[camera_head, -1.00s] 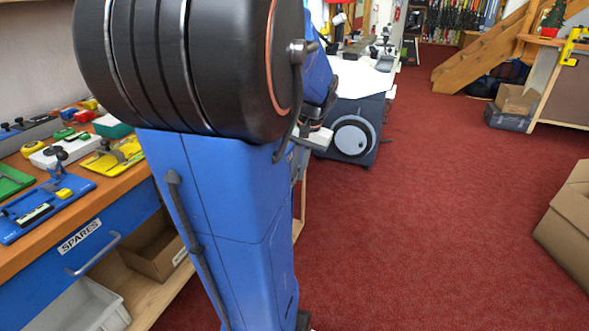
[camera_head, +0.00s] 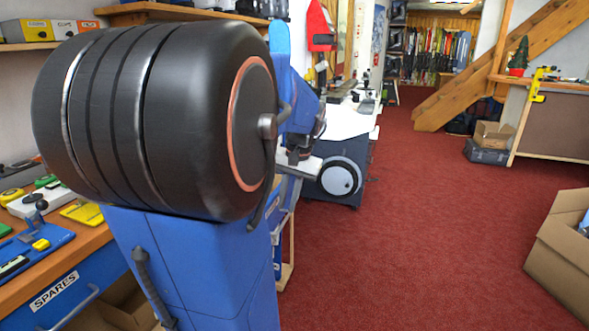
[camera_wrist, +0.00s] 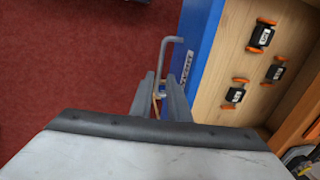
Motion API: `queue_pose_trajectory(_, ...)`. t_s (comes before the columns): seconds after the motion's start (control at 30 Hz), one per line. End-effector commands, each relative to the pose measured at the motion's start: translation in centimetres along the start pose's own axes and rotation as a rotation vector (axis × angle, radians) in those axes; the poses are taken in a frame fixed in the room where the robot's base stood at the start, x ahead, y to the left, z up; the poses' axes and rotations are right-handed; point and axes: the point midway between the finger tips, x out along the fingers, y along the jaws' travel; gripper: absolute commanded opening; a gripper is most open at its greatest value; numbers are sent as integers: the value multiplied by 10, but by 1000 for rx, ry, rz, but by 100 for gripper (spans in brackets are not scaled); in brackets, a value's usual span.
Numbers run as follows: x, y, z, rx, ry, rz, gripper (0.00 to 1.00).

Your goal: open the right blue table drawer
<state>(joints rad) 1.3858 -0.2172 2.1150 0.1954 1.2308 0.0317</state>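In the wrist view a drawer with a blue front (camera_wrist: 204,38) stands pulled out, its light wooden inside (camera_wrist: 232,62) showing from above. Its white label (camera_wrist: 187,67) is too small and slanted to read. A grey bar handle (camera_wrist: 164,52) stands out from the front. My gripper (camera_wrist: 159,76) is at the handle, one finger on each side of the bar. The fingers look parted, with slim gaps beside the bar. In the head view my arm hides the gripper and this handle. Another blue drawer (camera_head: 22,311), marked SPARES, appears shut at lower left.
Several small black items with orange ends (camera_wrist: 261,36) lie in the open drawer. The bench top (camera_head: 75,244) holds tools and coloured boxes. A machine with a round dial (camera_head: 340,178) stands beyond my arm. Red carpet (camera_head: 430,210) is clear in the middle; a cardboard box (camera_head: 560,248) stands at right.

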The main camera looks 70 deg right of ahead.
Motion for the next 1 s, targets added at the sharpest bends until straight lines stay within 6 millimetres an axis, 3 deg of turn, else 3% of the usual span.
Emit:
queue_pose_trajectory(0.5,-100,0,0,0,3,0,15)
queue_pose_trajectory(0.7,-121,0,0,0,1,0,15)
queue_pose_trajectory(1.0,-126,0,0,0,1,0,15)
